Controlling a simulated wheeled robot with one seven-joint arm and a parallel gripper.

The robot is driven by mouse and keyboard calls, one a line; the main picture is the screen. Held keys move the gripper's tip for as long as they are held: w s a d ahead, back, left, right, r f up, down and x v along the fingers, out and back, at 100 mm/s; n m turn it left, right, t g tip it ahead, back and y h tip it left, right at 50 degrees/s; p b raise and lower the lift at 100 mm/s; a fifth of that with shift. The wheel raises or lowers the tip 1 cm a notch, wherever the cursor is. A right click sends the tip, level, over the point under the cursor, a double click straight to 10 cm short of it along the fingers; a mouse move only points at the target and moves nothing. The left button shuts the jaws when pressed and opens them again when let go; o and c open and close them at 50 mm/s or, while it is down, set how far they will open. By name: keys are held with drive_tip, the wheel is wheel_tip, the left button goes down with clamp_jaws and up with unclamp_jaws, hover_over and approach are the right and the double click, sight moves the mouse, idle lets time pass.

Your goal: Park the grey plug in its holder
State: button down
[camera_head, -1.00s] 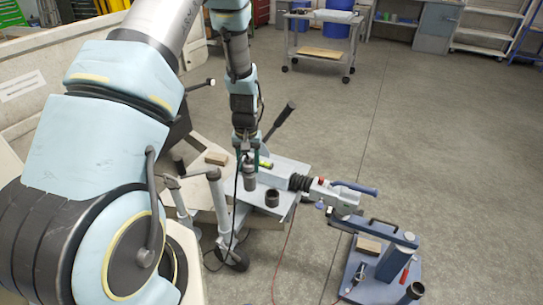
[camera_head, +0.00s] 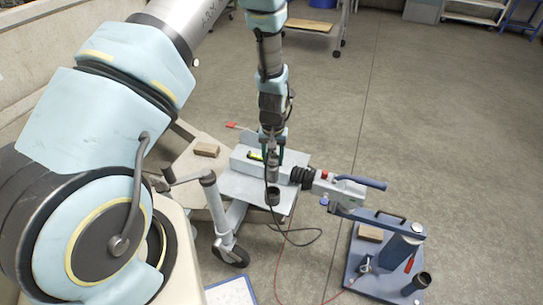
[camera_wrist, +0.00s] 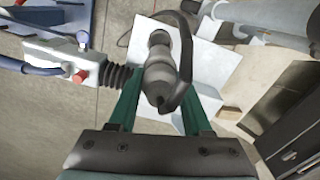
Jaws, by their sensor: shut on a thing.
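The grey plug (camera_head: 272,170) is upright in my gripper (camera_head: 272,154), with its dark cable trailing down. In the wrist view the plug (camera_wrist: 158,78) sits between the two green fingers of my gripper (camera_wrist: 160,92), which are shut on it. A dark round cup-shaped holder (camera_head: 272,197) stands at the front edge of the light grey plate (camera_head: 240,186). In the head view the plug's lower end appears just above and behind the cup's mouth; I cannot tell whether they touch.
The coupling with black bellows (camera_head: 302,177) and a blue handle (camera_head: 362,182) lies right of the plug. A blue stand (camera_head: 385,265) carries another dark cup (camera_head: 421,281). A wooden block (camera_head: 207,149) and jockey wheel (camera_head: 232,254) are at left. Cable loops over open floor.

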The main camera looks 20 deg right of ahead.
sight(273, 182)
drive_tip(key=shift+f+b, duration=2.15)
drive_tip(key=shift+f, duration=1.2)
drive_tip(key=shift+f+b, duration=0.35)
drive_tip(key=shift+f, duration=0.05)
drive_tip(key=shift+f+b, duration=1.55)
drive_tip(key=shift+f, duration=0.6)
drive_tip(key=shift+c, duration=1.3)
unclamp_jaws()
drive_tip(key=shift+r, duration=0.1)
wheel_tip(273, 182, up, 11)
drive_tip(key=shift+f+b, duration=0.1)
drive_tip(key=shift+b, duration=0.6)
